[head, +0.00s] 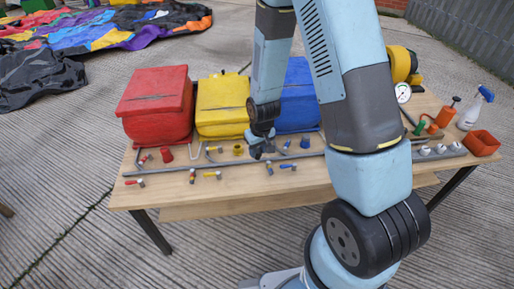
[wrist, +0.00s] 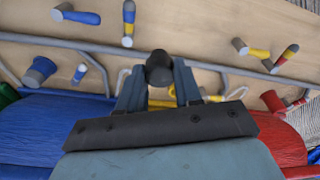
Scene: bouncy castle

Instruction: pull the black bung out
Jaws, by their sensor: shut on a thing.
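My gripper (wrist: 158,85) is shut on the black bung (wrist: 158,66), whose dark rounded end shows between the fingertips in the wrist view. Its lower part is hidden by my gripper, so I cannot tell whether it still sits in anything. In the head view my gripper (head: 262,149) is low over the table, in front of the gap between the yellow block (head: 222,103) and the blue block (head: 299,100). The bung is too small and covered to make out there.
A red block (head: 157,100) stands at the left on the wooden table (head: 160,192). A grey rail (head: 215,167) runs along it, with several small coloured pegs around. A gauge (head: 403,92), a spray bottle (head: 472,110) and an orange tub (head: 481,143) are at the right.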

